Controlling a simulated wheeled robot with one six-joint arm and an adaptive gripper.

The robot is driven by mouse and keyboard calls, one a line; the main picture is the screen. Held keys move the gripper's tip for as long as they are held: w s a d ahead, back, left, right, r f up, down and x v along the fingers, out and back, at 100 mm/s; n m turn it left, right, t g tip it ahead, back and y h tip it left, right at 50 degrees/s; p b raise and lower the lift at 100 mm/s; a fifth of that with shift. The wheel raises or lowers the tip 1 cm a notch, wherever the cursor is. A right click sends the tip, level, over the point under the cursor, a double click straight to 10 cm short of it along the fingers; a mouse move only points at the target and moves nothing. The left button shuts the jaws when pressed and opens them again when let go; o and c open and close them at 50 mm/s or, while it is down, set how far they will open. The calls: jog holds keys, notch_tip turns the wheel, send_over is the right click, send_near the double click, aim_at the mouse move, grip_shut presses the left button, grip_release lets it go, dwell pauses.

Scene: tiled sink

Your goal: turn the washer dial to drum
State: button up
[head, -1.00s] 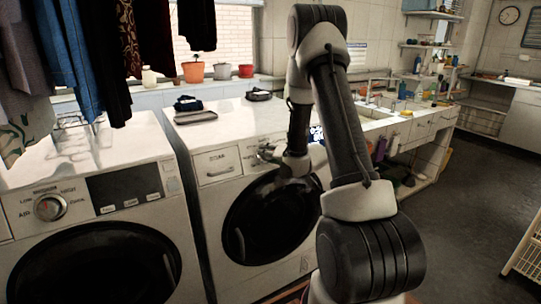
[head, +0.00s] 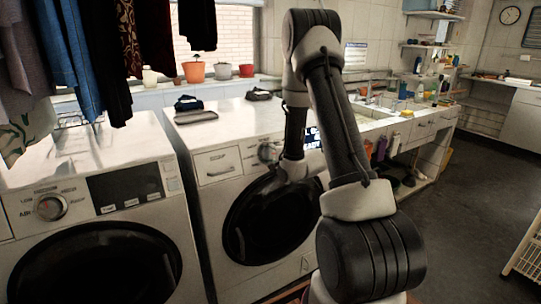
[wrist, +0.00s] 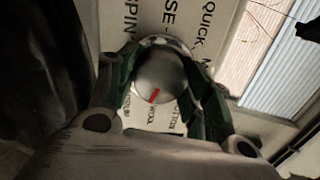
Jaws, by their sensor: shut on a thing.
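The washer dial (wrist: 158,78) is a round silver knob with a red mark near its lower edge in the wrist view. My gripper (wrist: 161,68) is shut on it, one dark green finger on each side. The red mark points down toward a label that looks like WOOL. Printed labels such as SPIN and QUICK lie above the knob, and part of the label ring is hidden by my fingers. In the head view, my gripper (head: 270,152) is at the panel of the right-hand washer (head: 225,205), and the dial there is mostly hidden.
A dark folded item (head: 187,103) and a tray (head: 197,116) lie on the right-hand washer. The sink counter (head: 400,125) is beyond my arm, with open floor at right.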

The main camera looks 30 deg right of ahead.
jog(key=m, duration=0.5)
jog(key=shift+m, duration=0.5)
jog(key=o, duration=1)
jog(key=shift+o, duration=0.2)
jog(key=shift+s, duration=0.1)
jog(key=v, duration=0.7)
jog(key=shift+s, duration=0.15)
jog(key=shift+a, duration=0.15)
